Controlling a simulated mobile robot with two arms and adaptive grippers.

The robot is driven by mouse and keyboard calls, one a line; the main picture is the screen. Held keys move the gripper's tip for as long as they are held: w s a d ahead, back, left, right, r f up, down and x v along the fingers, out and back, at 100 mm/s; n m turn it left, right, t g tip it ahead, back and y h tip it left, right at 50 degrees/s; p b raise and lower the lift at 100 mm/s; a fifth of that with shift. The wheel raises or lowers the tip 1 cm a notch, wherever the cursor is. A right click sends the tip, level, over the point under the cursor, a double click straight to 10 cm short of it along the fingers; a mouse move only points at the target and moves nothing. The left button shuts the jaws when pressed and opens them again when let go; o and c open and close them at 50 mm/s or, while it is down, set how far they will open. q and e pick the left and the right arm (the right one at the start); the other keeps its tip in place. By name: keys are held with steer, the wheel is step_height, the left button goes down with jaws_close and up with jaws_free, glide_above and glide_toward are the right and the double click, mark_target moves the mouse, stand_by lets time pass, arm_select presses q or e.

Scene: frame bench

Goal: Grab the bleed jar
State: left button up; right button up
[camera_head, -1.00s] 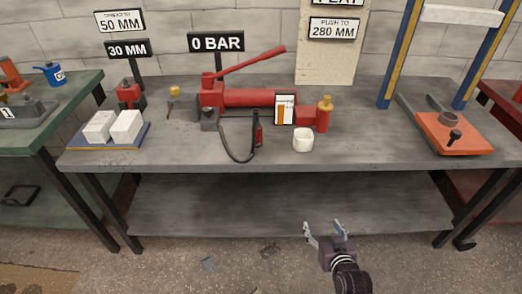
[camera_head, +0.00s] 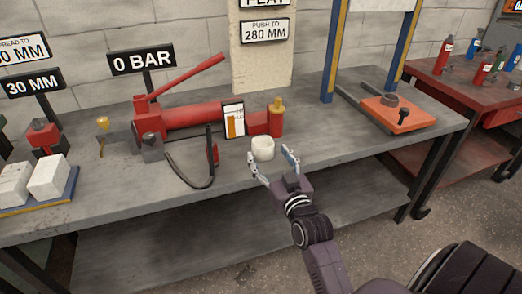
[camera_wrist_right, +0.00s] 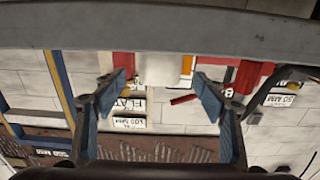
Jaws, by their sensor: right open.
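The bleed jar, a small white open-topped cup (camera_head: 262,149), stands upright on the grey bench top near its front edge, just right of the black hose. In the right wrist view, which is upside down, a white shape that looks like the jar (camera_wrist_right: 168,66) shows between the fingers, beyond the bench edge. My right gripper (camera_head: 270,160) is open and empty, its fingers spread at the bench's front edge, just in front of the jar. No contact is visible. It also shows in the right wrist view (camera_wrist_right: 160,82). My left gripper is not in view.
A red hydraulic pump (camera_head: 190,118) lies behind the jar, with a black hose (camera_head: 188,180) looping to the left. White blocks (camera_head: 48,176) are at the left. An orange plate (camera_head: 398,114) sits at the right. The bench edge (camera_wrist_right: 160,32) spans the wrist view.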

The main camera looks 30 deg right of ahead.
mark_target(266, 151)
steer(key=x, duration=0.5)
steer(key=shift+w+d+f+b, duration=0.1)
steer(key=shift+w+b, duration=0.2)
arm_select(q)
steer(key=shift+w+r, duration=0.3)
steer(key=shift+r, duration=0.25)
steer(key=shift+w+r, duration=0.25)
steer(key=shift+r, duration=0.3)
arm_select(e)
steer(key=c, duration=1.3)
